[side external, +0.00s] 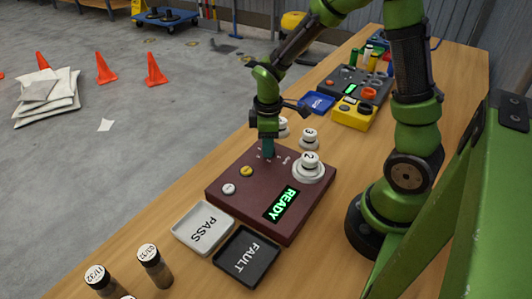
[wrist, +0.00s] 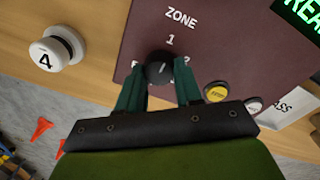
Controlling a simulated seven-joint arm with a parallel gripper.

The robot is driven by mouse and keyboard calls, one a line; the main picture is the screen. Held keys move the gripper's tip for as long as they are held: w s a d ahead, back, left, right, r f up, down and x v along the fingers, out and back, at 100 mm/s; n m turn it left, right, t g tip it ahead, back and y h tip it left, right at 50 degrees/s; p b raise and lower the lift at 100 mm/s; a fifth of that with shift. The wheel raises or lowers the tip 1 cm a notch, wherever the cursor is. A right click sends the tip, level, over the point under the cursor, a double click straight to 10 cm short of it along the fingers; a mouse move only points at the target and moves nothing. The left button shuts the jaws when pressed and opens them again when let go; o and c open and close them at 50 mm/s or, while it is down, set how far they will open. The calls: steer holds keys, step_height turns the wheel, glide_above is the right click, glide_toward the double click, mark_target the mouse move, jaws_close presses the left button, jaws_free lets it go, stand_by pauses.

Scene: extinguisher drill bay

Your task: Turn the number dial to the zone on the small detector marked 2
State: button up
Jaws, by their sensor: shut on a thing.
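The number dial (wrist: 159,68) is a black knob on the dark red panel (side external: 235,172), below the printed ZONE and 1. My gripper (side external: 267,154) is over the panel's far part, pointing down. In the wrist view its teal fingers (wrist: 160,78) are shut on the dial, one on each side. They hide most of the other numbers around it, and I cannot tell where the dial points. A small white detector marked 2 (side external: 309,159) sits on a round white base (side external: 308,174) at the panel's right.
A green READY display (side external: 282,203) is lit. Yellow (side external: 246,171) and white (side external: 229,188) buttons are on the panel. PASS (side external: 203,228) and FAULT (side external: 246,257) trays stand in front. A detector marked 4 (wrist: 46,57) and another (side external: 309,136) stand behind.

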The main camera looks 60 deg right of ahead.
steer(key=shift+m, duration=0.3)
steer(key=m, duration=0.5)
steer(key=shift+m, duration=0.3)
steer(key=m, duration=0.5)
steer(key=shift+w+d+m+g, duration=0.1)
steer(key=shift+d+m+g, duration=0.05)
steer(key=shift+m+g, duration=0.15)
steer(key=o, duration=1)
steer(key=shift+o, duration=0.2)
steer(key=shift+r, duration=0.1)
step_height(320, 180, up, 17)
steer(key=shift+w+a, duration=0.15)
steer(key=shift+a, duration=0.2)
steer(key=shift+w+f, duration=0.1)
steer(key=shift+f, duration=0.1)
